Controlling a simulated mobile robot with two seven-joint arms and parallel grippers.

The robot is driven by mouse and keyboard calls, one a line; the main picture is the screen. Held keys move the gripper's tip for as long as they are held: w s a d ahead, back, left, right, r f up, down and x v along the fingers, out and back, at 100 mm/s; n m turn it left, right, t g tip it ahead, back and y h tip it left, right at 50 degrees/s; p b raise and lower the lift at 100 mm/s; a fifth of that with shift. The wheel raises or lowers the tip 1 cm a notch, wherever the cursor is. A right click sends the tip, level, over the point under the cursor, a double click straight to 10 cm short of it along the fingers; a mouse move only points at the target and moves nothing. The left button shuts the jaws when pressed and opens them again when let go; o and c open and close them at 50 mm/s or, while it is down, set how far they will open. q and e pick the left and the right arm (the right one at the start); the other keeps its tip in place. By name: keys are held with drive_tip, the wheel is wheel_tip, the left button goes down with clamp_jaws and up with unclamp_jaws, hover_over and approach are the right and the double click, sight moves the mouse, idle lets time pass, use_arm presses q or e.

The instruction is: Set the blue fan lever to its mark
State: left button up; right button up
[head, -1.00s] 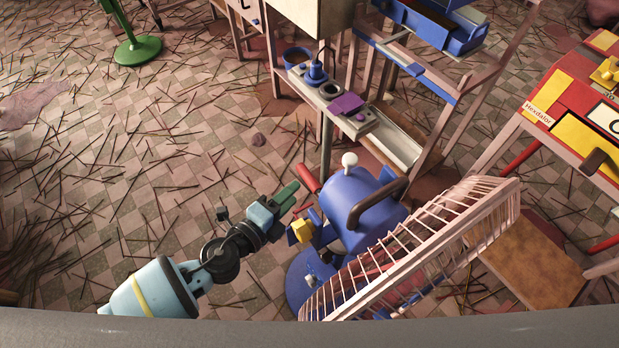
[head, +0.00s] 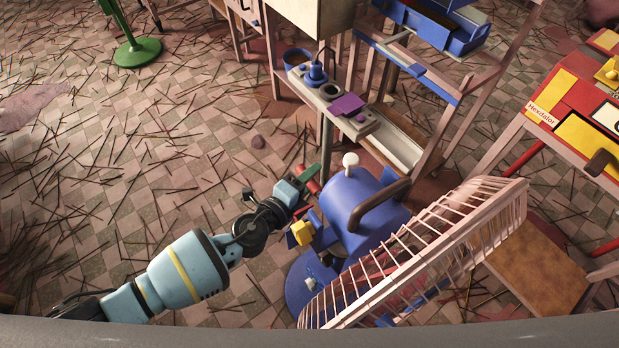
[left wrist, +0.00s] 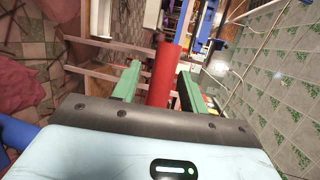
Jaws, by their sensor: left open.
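The blue fan (head: 362,208) stands on a round blue base (head: 303,287), with a pale wire cage (head: 425,258) at its right. A red lever (head: 312,187) sticks out from its left side, partly hidden by my fingers. A white knob (head: 350,160) and a yellow block (head: 302,232) are also on the fan. My left gripper (head: 308,178) is open at the red lever. In the left wrist view, the red lever (left wrist: 165,72) lies between the green fingers of my left gripper (left wrist: 157,86), with a gap on the right. I cannot make out the mark. My right gripper is not in view.
A bench with a grey panel (head: 385,148) stands behind the fan. A red and yellow cabinet (head: 575,125) is at the right. Thin sticks litter the tiled floor, which is otherwise mostly open at the left. A green stand (head: 138,52) is at the back left.

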use_arm(q)
drive_tip(key=shift+c, duration=0.4)
clamp_jaws()
drive_tip(key=s+a+n+t+y, duration=0.3)
drive_tip(key=s+a+n+y, duration=0.2)
drive_tip(key=n+y, duration=0.1)
drive_tip(key=shift+s+a+y, duration=0.15)
drive_tip(key=shift+s+y, duration=0.15)
drive_tip(key=shift+y, duration=0.6)
drive_tip(key=shift+o, duration=0.4)
unclamp_jaws()
